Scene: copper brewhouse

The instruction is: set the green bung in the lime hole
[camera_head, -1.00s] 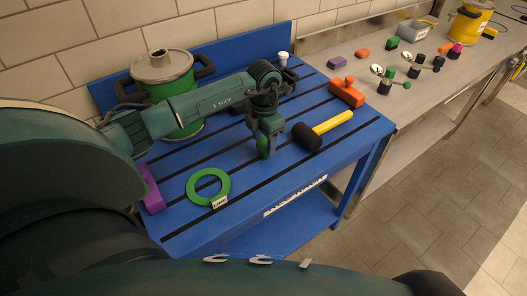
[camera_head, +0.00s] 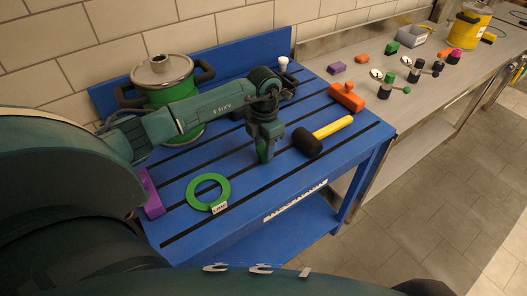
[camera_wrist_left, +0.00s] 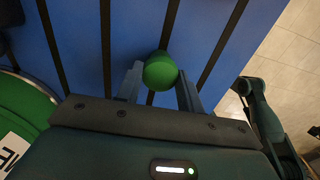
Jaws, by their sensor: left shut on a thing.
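My left gripper (camera_head: 265,155) points down over the blue bench, shut on the green bung (camera_head: 262,149). The fingers hide part of the bung in the head view. In the left wrist view the rounded bung (camera_wrist_left: 160,71) sits between the two fingers of the gripper (camera_wrist_left: 160,88). A flat green ring (camera_head: 191,194) with a small white label lies on the bench, to the left of and nearer than the gripper. The label is too small to read surely. My right gripper does not show.
A lidded green pot (camera_head: 184,92) stands at the bench's back left. A purple block (camera_head: 153,194) lies at the left edge. A black-headed mallet (camera_head: 308,140) and an orange object (camera_head: 347,97) lie to the right. Black slots (camera_head: 230,190) cross the bench.

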